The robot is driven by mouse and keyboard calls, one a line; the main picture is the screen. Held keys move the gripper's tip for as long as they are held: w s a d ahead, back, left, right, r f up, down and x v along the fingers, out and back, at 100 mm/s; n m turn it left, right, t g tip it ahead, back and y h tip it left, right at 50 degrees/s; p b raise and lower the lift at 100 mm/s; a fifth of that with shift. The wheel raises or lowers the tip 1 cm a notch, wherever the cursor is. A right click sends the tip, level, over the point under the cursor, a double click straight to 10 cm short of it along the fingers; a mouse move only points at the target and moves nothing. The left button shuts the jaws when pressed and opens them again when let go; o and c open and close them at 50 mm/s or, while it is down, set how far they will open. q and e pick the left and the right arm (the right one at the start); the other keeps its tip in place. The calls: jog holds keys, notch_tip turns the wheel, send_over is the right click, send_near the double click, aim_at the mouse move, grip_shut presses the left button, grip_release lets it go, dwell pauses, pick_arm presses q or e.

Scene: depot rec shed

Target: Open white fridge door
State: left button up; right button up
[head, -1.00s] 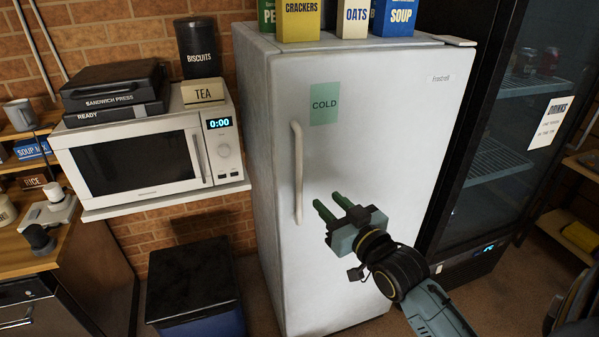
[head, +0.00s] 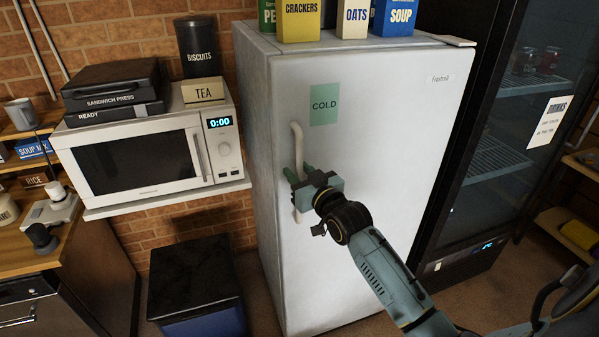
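The white fridge (head: 395,120) stands upright with its door shut. Its pale vertical bar handle (head: 298,150) is on the left side of the door, below a green "COLD" label (head: 324,104). My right gripper (head: 298,173) is at the lower half of the handle, with its green fingers apart, one on each side of the bar. The fingers look open; I cannot tell whether they touch the handle. My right arm comes in from the lower right. My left gripper is not in view.
Boxes, including crackers (head: 300,20) and soup (head: 399,17), stand on top of the fridge. A microwave (head: 150,158) sits on a shelf to the left, above a dark-lidded bin (head: 190,275). A glass-door drinks cooler (head: 500,140) stands close on the right.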

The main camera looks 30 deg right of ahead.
grip_shut()
dwell(0.4)
